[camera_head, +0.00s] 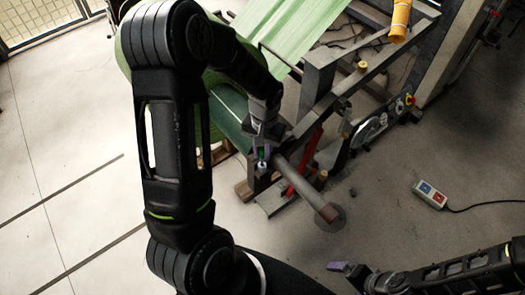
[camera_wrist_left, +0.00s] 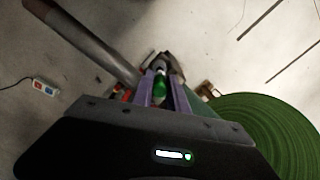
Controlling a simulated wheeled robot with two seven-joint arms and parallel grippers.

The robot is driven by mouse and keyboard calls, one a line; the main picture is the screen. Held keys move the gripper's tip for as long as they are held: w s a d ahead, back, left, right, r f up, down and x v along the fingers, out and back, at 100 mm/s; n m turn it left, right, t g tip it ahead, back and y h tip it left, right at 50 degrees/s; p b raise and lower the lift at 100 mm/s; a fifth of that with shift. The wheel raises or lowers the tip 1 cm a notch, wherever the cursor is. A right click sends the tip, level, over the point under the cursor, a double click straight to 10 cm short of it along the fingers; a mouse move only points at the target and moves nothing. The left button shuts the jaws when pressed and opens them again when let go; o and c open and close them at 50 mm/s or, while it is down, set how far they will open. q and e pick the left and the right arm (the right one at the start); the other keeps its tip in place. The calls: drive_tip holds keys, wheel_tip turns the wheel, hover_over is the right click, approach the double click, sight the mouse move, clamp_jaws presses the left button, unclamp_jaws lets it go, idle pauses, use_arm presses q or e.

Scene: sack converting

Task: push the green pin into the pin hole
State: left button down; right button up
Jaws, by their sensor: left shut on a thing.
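The green pin (camera_head: 262,154) is small and sits between the fingers of my left gripper (camera_head: 260,150), beside the metal shaft. In the left wrist view the green pin (camera_wrist_left: 160,86) shows between the two purple fingers of the left gripper (camera_wrist_left: 160,80), which is shut on it. The pin hole itself cannot be made out; the fingers and pin cover the area beyond. My right gripper (camera_head: 345,268) shows only in part at the bottom of the head view, with a purple fingertip; its opening cannot be judged.
A metal shaft (camera_head: 305,188) runs out beside the left gripper, next to a red bar (camera_head: 306,157). A large green roll (camera_wrist_left: 262,135) is close on the other side. A control box (camera_head: 430,194) with a cable lies on the open floor at right.

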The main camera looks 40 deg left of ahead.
use_arm(q)
drive_tip(key=shift+f+b, duration=1)
drive_tip(key=shift+f, duration=0.2)
drive_tip(key=c, duration=1.6)
unclamp_jaws()
drive_tip(key=shift+o, duration=0.2)
drive_tip(key=o, duration=0.5)
drive_tip(key=shift+r, duration=0.1)
drive_tip(key=shift+w+r+p, duration=0.15)
drive_tip(key=shift+r+p, duration=3.7)
drive_tip(key=shift+r, duration=1.15)
